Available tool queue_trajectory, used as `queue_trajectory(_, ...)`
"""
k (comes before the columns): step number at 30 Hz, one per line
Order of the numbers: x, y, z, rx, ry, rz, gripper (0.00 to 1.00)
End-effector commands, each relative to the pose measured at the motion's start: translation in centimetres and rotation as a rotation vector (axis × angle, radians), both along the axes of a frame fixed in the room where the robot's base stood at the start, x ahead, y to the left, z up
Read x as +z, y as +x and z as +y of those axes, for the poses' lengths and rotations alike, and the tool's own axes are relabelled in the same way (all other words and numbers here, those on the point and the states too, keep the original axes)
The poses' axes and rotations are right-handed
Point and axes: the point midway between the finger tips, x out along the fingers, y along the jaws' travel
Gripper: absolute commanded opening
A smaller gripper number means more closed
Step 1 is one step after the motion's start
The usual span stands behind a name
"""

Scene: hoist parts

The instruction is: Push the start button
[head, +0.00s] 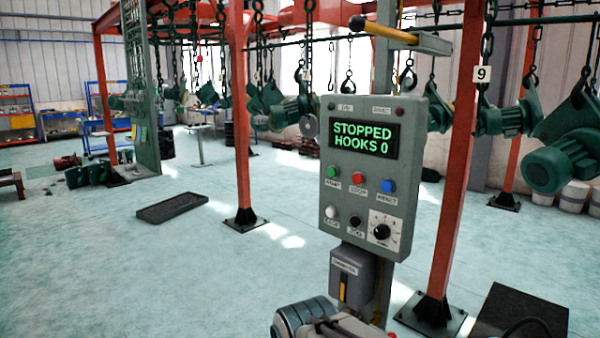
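The control panel (372,215) is a grey box on a post, right of the middle. Its dark screen (364,139) reads "STOPPED HOOKS 0" in green. The start button (333,171) is the small green one at the left of the upper row, with a label below it that looks like START. Beside it are a red stop button (358,178) and a blue button (388,185), probably reset. Nothing covers the buttons. Part of my arm shows at the bottom edge, below the panel. My gripper is not visible.
Below those are a white button (331,212), a black button (355,221) and a rotary knob (382,231). Red posts (456,160) stand behind. Green hoist parts (565,160) hang at right. Floor at left is mostly clear.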

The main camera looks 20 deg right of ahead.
Motion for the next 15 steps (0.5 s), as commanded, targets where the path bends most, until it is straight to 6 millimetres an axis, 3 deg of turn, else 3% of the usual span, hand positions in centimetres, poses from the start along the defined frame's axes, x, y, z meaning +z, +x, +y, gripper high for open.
queue_trajectory(8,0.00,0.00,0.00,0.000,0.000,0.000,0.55)
queue_trajectory(13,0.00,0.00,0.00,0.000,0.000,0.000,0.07)
queue_trajectory(14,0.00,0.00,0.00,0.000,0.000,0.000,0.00)
queue_trajectory(15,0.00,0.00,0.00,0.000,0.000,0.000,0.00)
